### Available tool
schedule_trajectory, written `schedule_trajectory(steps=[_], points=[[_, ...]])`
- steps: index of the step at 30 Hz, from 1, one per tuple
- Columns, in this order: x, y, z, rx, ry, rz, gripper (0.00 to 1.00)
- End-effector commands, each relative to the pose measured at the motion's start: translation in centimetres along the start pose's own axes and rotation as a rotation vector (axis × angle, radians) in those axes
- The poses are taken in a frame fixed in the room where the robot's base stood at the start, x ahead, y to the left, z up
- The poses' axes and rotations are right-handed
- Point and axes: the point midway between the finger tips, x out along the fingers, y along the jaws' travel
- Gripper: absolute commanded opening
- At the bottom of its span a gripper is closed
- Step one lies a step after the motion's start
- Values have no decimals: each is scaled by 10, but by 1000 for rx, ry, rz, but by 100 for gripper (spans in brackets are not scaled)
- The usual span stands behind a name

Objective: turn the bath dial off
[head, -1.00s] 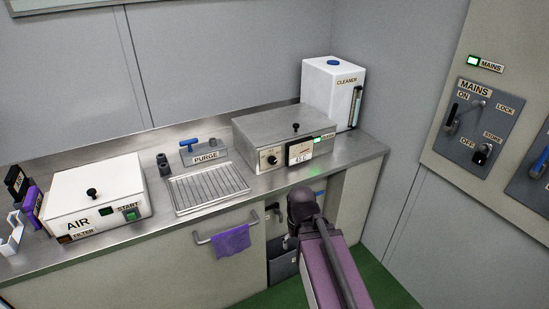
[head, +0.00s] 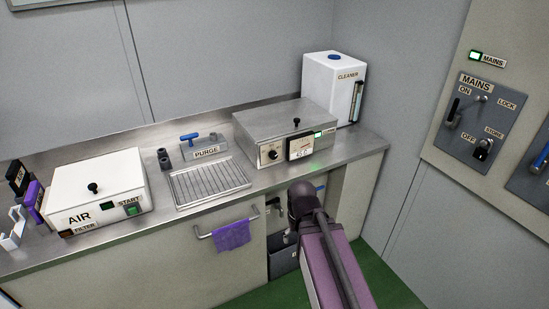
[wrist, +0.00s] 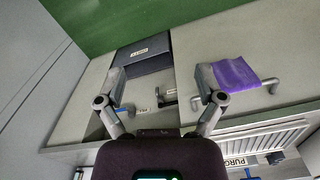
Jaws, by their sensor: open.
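The bath is a low steel box on the counter, with a lid knob on top. The dial's markings are too small to read. In the head view my arm stands in front of the counter, right of the towel, and hides my fingers. In the wrist view my gripper (wrist: 162,88) is open and empty, its two fingers spread apart. That view shows the cabinet front and floor, not the dial.
A rail with a purple towel (head: 232,235) sticks out from the cabinet front. A drain rack (head: 208,184), purge valve (head: 203,146) and white air box (head: 95,192) stand left of the bath. A white cleaner tank (head: 331,88) stands behind it, right. Green floor lies in front.

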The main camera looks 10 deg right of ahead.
Motion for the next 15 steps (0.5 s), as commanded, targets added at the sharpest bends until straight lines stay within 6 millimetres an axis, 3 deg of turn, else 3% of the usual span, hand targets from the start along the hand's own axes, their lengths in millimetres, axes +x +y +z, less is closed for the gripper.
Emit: schedule_trajectory(steps=[8,15], points=[[10,-7,-13,56,35,-53,87],[33,-31,-62,290,149,-273,87]])
